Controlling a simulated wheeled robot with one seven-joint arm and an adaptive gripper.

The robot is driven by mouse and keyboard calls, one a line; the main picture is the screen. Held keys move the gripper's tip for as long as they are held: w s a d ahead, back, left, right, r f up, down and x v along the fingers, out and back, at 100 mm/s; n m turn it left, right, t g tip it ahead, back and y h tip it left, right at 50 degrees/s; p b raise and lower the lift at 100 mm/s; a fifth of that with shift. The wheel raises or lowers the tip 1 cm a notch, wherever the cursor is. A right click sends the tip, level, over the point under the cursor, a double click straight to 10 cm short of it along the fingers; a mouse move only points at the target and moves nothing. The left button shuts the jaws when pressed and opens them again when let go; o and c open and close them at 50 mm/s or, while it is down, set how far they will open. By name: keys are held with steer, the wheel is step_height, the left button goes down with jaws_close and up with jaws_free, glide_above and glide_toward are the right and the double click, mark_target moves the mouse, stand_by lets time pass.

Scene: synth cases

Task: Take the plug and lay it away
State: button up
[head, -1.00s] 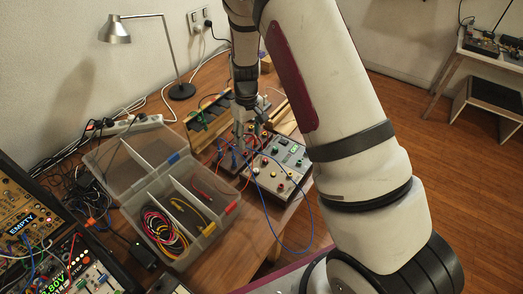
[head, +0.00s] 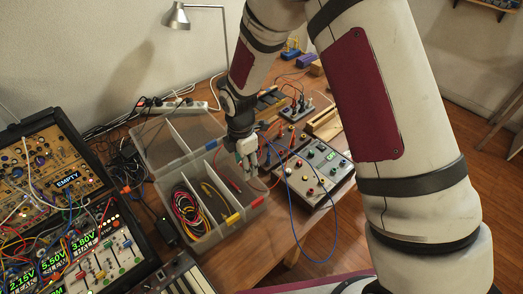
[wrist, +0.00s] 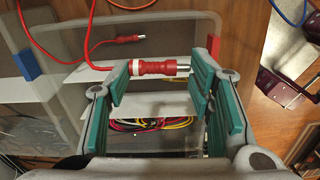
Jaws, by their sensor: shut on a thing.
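A red plug (wrist: 158,68) with a white band and a metal tip lies crosswise between the fingertips of my gripper (wrist: 161,73). Its red cable leads off to the upper left in the wrist view. In the head view my gripper (head: 247,160) is above the far right part of an open, clear divided case (head: 213,240); the held plug is hard to make out there. Another red plug (wrist: 128,38) lies below in a compartment, and its red lead also shows in the head view (head: 231,183).
Coiled coloured cables (head: 187,212) fill the left compartment; a yellow lead (head: 214,196) lies in the middle one. The case's lid (head: 160,145) stands open behind. A grey panel box (head: 318,175) with a hanging blue cable is at right. Synth cases (head: 55,180) stand at left.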

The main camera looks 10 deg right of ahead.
steer(key=shift+n, duration=0.7)
steer(key=shift+s+a+f+b, duration=0.1)
steer(key=shift+a+f+b, duration=0.1)
steer(key=shift+f, duration=0.7)
steer(key=shift+s+a+f+b, duration=0.15)
steer(key=shift+a+f, duration=0.05)
steer(key=shift+f, duration=0.65)
steer(key=shift+s+a+f+b, duration=0.1)
steer(key=shift+a+f+b, duration=0.1)
steer(key=shift+f, duration=0.7)
steer(key=o, duration=0.9)
step_height(320, 180, up, 12)
